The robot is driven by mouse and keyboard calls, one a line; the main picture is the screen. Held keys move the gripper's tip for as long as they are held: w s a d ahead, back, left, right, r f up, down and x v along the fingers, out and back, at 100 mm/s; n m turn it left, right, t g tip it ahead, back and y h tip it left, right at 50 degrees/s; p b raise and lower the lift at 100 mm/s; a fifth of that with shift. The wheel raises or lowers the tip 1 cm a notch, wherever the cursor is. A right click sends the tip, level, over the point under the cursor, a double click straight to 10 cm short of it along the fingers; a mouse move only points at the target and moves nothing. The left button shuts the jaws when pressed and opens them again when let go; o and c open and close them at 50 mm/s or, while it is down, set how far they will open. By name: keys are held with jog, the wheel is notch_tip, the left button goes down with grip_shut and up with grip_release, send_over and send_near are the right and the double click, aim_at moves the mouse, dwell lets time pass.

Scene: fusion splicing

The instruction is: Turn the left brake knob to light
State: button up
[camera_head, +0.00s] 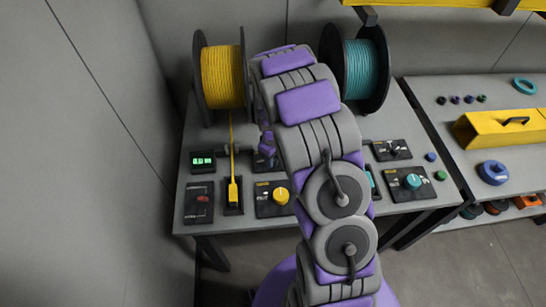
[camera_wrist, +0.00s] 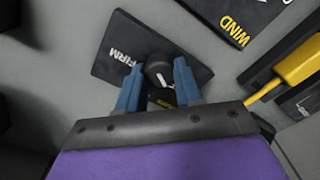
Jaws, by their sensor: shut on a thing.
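The left brake knob (camera_wrist: 157,72) is a round black dial with a white pointer line, on a dark panel (camera_wrist: 118,55) lettered FIRM in white. In the wrist view my gripper (camera_wrist: 159,67) has its two blue fingers on either side of the knob, shut on it. Yellow lettering between the fingers is partly hidden. In the head view my gripper (camera_head: 266,145) is over the left brake panel (camera_head: 263,163), behind the yellow WIND dial's panel (camera_head: 264,200). My arm and gripper hide the knob there.
A yellow spool (camera_head: 222,77) and a teal spool (camera_head: 366,70) stand at the back. Another small knob panel (camera_head: 391,150) lies right of my arm.

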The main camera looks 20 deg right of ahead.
jog(key=shift+r, duration=0.1)
jog(key=m+p, duration=0.2)
jog(key=p, duration=0.1)
jog(key=shift+r+m, duration=0.1)
jog(key=shift+m, duration=0.3)
jog(key=m+p, duration=0.2)
jog(key=shift+m, duration=0.4)
jog(key=m+p, duration=0.3)
jog(key=m, duration=0.2)
jog(key=shift+m, duration=0.6)
jog(key=o, duration=1)
jog(key=shift+o, duration=0.2)
